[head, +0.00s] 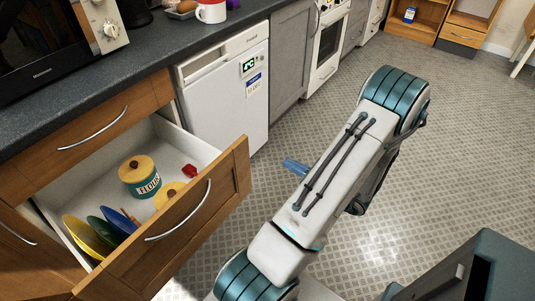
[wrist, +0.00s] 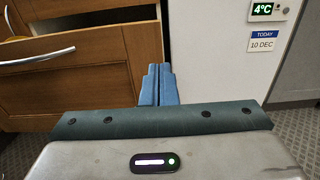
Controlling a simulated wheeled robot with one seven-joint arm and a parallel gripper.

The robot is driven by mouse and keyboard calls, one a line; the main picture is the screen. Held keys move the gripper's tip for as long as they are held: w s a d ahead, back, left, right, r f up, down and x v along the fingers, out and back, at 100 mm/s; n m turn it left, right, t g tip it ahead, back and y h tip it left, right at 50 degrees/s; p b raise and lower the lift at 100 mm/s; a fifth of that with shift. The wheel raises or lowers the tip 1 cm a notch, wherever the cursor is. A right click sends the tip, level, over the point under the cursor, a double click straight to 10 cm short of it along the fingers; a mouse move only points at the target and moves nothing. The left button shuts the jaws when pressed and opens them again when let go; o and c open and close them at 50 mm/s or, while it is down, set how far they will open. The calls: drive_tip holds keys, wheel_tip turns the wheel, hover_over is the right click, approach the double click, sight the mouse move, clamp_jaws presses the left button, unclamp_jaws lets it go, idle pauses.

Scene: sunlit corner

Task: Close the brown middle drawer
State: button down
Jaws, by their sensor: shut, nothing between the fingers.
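The brown middle drawer (head: 185,236) is pulled well out at the left of the head view, below a closed upper drawer. Inside it are a flour canister (head: 140,177), a second yellow-lidded item, a small red object and several coloured plates (head: 100,236). Its front with a curved metal handle also shows at the left of the wrist view (wrist: 70,75). My gripper (wrist: 160,70) is shut and empty, its blue fingers together. In the wrist view the fingers overlap the right edge of the drawer front; I cannot tell whether they touch. In the head view my arm mostly hides the gripper.
A white dishwasher (head: 228,90) with a 4°C display stands right of the drawer. A microwave (head: 60,40) and a red-and-white mug (head: 211,11) are on the dark counter. A dark box-like shape fills the lower right. The tiled floor (head: 470,130) to the right is clear.

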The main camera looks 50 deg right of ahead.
drive_tip(key=w, duration=1.3)
drive_tip(key=shift+w+a, duration=0.3)
drive_tip(key=shift+w, duration=0.1)
